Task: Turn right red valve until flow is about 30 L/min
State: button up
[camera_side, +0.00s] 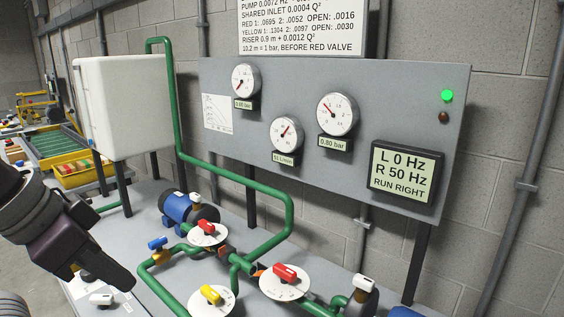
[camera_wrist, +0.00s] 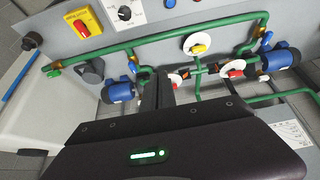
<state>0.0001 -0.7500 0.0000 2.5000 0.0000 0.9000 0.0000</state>
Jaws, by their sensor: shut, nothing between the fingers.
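Two red valve handles on white round dials show in the side view. The right red valve (camera_side: 285,275) is at lower centre; the left red valve (camera_side: 207,228) is further back. A small flow display (camera_side: 283,157) under the middle gauge seems to read about 51 L/min. My gripper (camera_side: 130,284) is at the lower left, apart from the valves, shut and empty. In the wrist view its dark fingers (camera_wrist: 160,92) partly cover one red handle (camera_wrist: 174,79); another red handle (camera_wrist: 236,73) is to the right. I cannot tell there which is the right valve.
A yellow valve (camera_side: 211,294) stands in front between the red ones. Green pipes (camera_side: 240,184) and a blue pump (camera_side: 181,208) are close by. The panel screen (camera_side: 404,173) reads L 0 Hz, R 50 Hz, RUN RIGHT. A green lamp (camera_side: 447,95) is lit. Another gauge display (camera_side: 335,142) reads 0.80 bar.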

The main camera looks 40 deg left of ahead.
jog(key=o, duration=0.7)
jog(key=shift+w, duration=0.1)
jog(key=o, duration=1)
jog(key=shift+g, duration=0.8)
jog(key=w+r, duration=0.1)
jog(key=w, duration=0.2)
jog(key=w+r, duration=0.1)
jog(key=w, duration=0.3)
jog(key=w+r, duration=0.1)
jog(key=w, duration=0.3)
jog(key=shift+r, duration=0.25)
jog(key=shift+c, duration=0.2)
jog(key=g, duration=0.4)
send_over(285, 269)
notch_tip(285, 269, down, 19)
jog(key=shift+a+r, duration=0.1)
jog(key=shift+r, duration=0.05)
notch_tip(285, 269, down, 6)
jog(key=shift+r, duration=0.1)
jog(key=shift+f, duration=0.55)
jog(key=c, duration=1.4)
